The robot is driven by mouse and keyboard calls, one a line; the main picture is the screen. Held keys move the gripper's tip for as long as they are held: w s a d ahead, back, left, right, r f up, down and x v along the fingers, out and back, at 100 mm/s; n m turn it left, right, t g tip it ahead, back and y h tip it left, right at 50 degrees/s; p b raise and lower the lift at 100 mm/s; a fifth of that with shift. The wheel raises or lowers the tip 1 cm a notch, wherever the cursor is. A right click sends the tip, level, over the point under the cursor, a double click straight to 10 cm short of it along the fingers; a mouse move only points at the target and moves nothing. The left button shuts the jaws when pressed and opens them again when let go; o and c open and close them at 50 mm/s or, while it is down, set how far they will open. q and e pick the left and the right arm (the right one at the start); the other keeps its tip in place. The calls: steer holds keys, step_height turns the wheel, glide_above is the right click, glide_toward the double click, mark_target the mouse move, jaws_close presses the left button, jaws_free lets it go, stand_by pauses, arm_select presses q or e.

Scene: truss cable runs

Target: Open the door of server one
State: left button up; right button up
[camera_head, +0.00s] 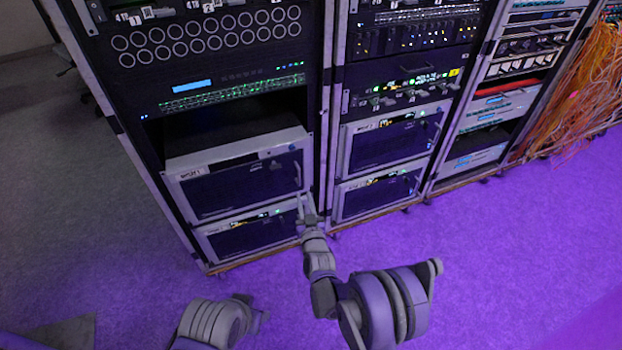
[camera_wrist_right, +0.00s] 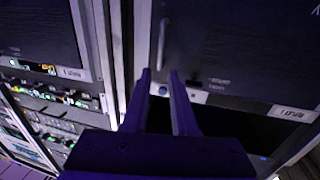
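Server one is likely the upper of two grey-framed units low in the left rack; its label is too small to read surely. Its dark door (camera_head: 240,185) appears shut, with a vertical handle (camera_head: 298,174) at its right edge. My right gripper (camera_head: 307,205) is just below that handle. In the right wrist view, seen turned over, a door (camera_wrist_right: 250,50) has a pale bar handle (camera_wrist_right: 162,42) and a round lock (camera_wrist_right: 163,90). The right gripper (camera_wrist_right: 160,73) is open there, its fingertips close to the handle's end; contact is unclear. My left arm shows at the bottom; its gripper is unclear.
A similar unit (camera_head: 245,236) sits directly below. The neighbouring rack (camera_head: 395,140) with two more units stands close on the right, beyond a narrow upright. Orange cables (camera_head: 580,95) hang at far right. The purple-lit floor (camera_head: 500,240) in front is clear.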

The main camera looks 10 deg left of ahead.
mark_target(299, 177)
steer(key=b+x, duration=0.1)
steer(key=x, duration=0.9)
steer(key=shift+w+a+f, duration=0.15)
steer(key=shift+w, duration=0.2)
jaws_close()
stand_by(1.0)
